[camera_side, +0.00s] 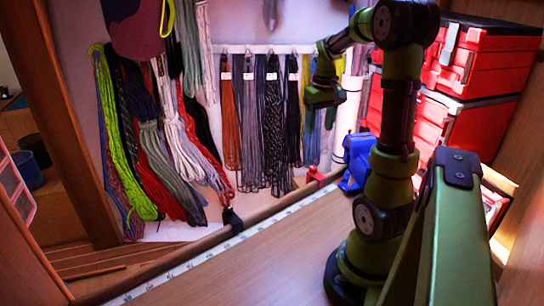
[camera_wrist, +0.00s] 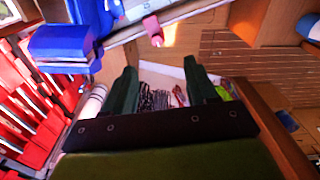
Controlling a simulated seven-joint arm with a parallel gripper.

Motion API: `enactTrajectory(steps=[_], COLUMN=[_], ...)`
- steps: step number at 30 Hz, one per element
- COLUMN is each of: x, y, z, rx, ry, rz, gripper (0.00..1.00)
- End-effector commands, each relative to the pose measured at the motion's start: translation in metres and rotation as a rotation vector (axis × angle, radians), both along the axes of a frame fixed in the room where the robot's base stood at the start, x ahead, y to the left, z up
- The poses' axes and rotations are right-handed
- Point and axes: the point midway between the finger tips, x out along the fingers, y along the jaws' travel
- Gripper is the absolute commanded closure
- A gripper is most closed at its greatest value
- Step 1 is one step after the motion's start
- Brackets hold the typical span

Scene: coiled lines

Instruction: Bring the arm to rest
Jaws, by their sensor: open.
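My green arm stands on the wooden table (camera_side: 240,262) at the right of the side view, bent at the top. My gripper (camera_side: 322,103) hangs in the air near the upper middle of that view, in front of the hanging coiled lines (camera_side: 265,125). In the wrist view my gripper (camera_wrist: 160,80) shows two dark green fingers spread apart, with nothing between them. Parts of the coiled lines (camera_wrist: 155,98) show past the fingers, well beyond them.
Red cases (camera_side: 455,120) are stacked at the right behind my arm. A blue object (camera_side: 356,160) sits near the table's far edge. More ropes (camera_side: 150,140) hang at the left. The table's front left part is clear.

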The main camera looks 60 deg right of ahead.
Motion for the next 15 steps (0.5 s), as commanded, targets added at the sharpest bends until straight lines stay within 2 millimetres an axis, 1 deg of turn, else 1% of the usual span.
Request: enactTrajectory(steps=[1, 2, 3, 5, 6, 8, 9, 11, 12, 15], x=[0.011, 0.018, 0.026, 0.037, 0.043, 0.051, 0.054, 0.054, 0.053, 0.043], y=[0.020, 0.033, 0.051, 0.079, 0.100, 0.133, 0.157, 0.193, 0.216, 0.264], z=[0.003, 0.005, 0.009, 0.013, 0.017, 0.022, 0.026, 0.030, 0.033, 0.038], rx=[-0.010, -0.016, -0.023, -0.026, -0.026, -0.021, -0.013, 0.005, 0.019, 0.055], ry=[-0.041, -0.070, -0.108, -0.163, -0.203, -0.266, -0.310, -0.375, -0.417, -0.504], rz=[-0.019, -0.032, -0.043, -0.051, -0.051, -0.038, -0.026, 0.001, 0.024, 0.101], gripper=[0.43, 0.43, 0.43, 0.43, 0.43, 0.43, 0.43, 0.43, 0.43, 0.43])
